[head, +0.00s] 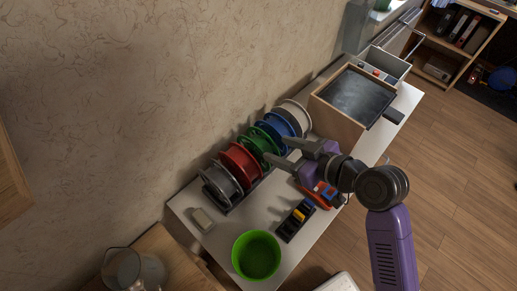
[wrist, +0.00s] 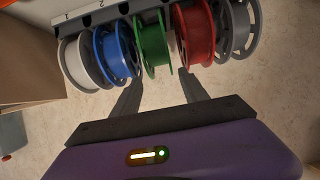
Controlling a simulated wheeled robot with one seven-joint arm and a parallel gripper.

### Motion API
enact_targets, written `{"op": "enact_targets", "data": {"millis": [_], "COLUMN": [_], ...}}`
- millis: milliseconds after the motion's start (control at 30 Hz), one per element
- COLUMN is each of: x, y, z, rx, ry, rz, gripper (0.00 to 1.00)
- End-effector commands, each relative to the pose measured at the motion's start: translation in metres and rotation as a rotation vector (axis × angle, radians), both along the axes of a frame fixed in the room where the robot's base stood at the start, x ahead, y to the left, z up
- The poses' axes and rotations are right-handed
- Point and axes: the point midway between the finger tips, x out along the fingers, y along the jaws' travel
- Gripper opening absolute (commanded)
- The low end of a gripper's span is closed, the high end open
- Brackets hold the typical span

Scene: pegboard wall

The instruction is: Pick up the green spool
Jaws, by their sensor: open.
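The green spool (head: 257,141) stands on edge in a row of spools along the wall, between the red and the blue spool. In the wrist view the green spool (wrist: 153,38) is at top centre. My gripper (head: 276,149) is open and empty, its two fingers pointing at the green spool from the room side. In the wrist view the fingertips (wrist: 162,76) are spread to the left and right of the green spool's near edge. I cannot tell how large the remaining gap is. Part of the spool's lower side is hidden behind the fingers in the head view.
Close neighbours are the red spool (head: 240,160) and blue spool (head: 281,130), with a grey (head: 221,182) and a white spool (head: 297,113) at the ends. A green bowl (head: 257,256), a black organiser (head: 295,220) and a wooden box (head: 336,124) share the table.

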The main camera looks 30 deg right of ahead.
Motion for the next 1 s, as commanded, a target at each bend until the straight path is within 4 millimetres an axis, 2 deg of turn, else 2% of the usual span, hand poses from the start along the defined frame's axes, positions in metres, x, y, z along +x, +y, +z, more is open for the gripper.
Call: {"op": "enact_targets", "data": {"millis": [333, 567, 800, 1000], "x": [0.043, 0.057, 0.086, 0.101], "y": [0.014, 0.019, 0.028, 0.033], "z": [-0.023, -0.032, -0.037, -0.049], "rx": [-0.01, -0.01, -0.01, -0.009], "ry": [0.0, -0.001, 0.0, -0.001], "rz": [0.006, 0.005, 0.005, 0.004], "gripper": [0.52, 0.52, 0.52, 0.52]}}
